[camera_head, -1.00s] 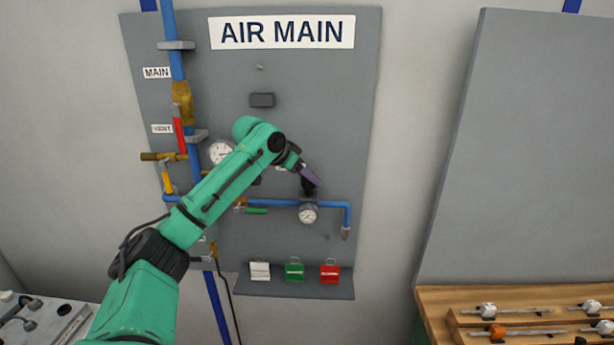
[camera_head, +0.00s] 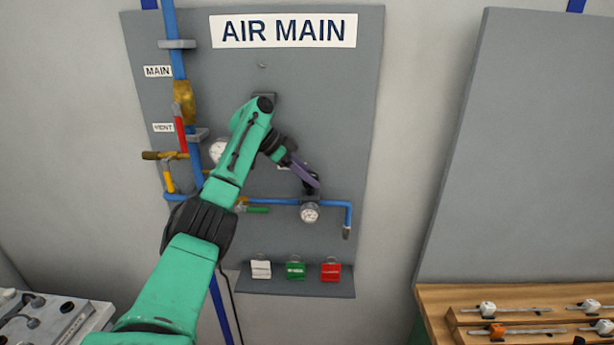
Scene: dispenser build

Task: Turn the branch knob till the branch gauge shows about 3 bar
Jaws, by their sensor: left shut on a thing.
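The branch gauge (camera_head: 310,213) is a small round white dial under the blue branch pipe (camera_head: 338,202) on the grey panel. Its needle is too small to read. The dark branch knob (camera_head: 312,190) sits just above the gauge, partly covered by my fingers. My left gripper (camera_head: 313,183) reaches in from the upper left and is shut on the knob. A larger gauge (camera_head: 218,151) on the left is partly hidden behind my left arm. My right gripper is not in view.
The grey panel (camera_head: 340,90) carries the AIR MAIN sign (camera_head: 284,31). A red-handled vent valve (camera_head: 180,134) and a yellow handle (camera_head: 167,175) are at left. White, green and red tags (camera_head: 296,270) hang below. A wooden rack (camera_head: 465,310) stands at lower right.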

